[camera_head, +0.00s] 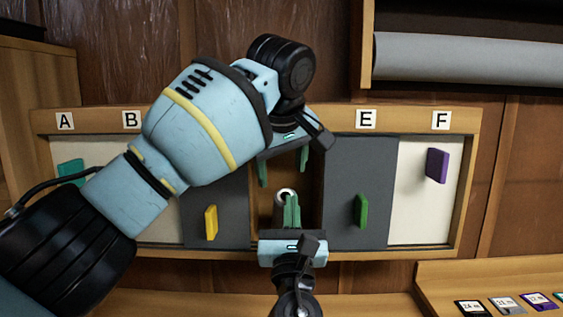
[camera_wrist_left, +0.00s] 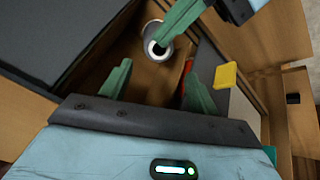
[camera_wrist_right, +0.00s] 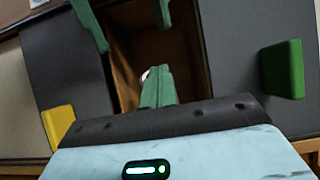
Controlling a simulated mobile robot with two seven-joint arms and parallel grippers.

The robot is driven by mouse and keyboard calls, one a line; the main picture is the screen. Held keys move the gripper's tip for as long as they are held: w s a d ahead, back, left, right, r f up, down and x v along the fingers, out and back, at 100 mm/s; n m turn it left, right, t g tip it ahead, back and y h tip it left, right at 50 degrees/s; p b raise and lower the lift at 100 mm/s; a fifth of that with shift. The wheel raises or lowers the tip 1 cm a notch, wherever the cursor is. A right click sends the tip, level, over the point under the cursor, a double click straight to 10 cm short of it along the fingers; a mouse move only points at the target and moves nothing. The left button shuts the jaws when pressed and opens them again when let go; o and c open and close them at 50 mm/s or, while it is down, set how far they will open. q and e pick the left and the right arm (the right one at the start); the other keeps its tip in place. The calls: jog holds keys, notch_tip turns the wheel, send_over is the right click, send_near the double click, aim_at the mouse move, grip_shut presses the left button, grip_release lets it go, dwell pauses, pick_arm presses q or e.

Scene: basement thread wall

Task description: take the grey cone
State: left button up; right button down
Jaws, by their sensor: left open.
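The grey cone (camera_head: 283,194) is in the open compartment (camera_head: 265,212) between the yellow-handled and green-handled panels. Its pale round end with a dark hole faces out, and it also shows in the left wrist view (camera_wrist_left: 153,38). My right gripper (camera_head: 291,198) comes from below, its fingers close together and shut at the rim of the cone; the fingertips partly cover it. In the right wrist view only a sliver of the cone shows beside the fingertips (camera_wrist_right: 158,75). My left gripper (camera_head: 283,170) is open and empty, above the cone at the compartment's upper part.
The yellow handle (camera_head: 210,222) and green handle (camera_head: 361,211) flank the opening. A purple handle (camera_head: 437,166) is under F, a teal one (camera_head: 72,172) under A. A small red thing (camera_wrist_left: 187,80) is partly hidden. Labelled cards (camera_head: 506,305) lie on a ledge at lower right.

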aim_at(281, 205)
pick_arm(q)
jog(key=x, duration=1.1)
pick_arm(e)
jog(key=shift+w+f, duration=0.1)
jog(key=shift+f, duration=0.15)
pick_arm(q)
jog(key=shift+f, duration=0.1)
jog(key=c, duration=0.9)
jog(key=shift+a, duration=0.1)
jog(key=shift+f, duration=0.1)
pick_arm(e)
jog(key=shift+d+r, duration=0.1)
jog(key=shift+r, duration=0.6)
jog(key=v, duration=0.8)
pick_arm(q)
jog(key=shift+f, duration=0.1)
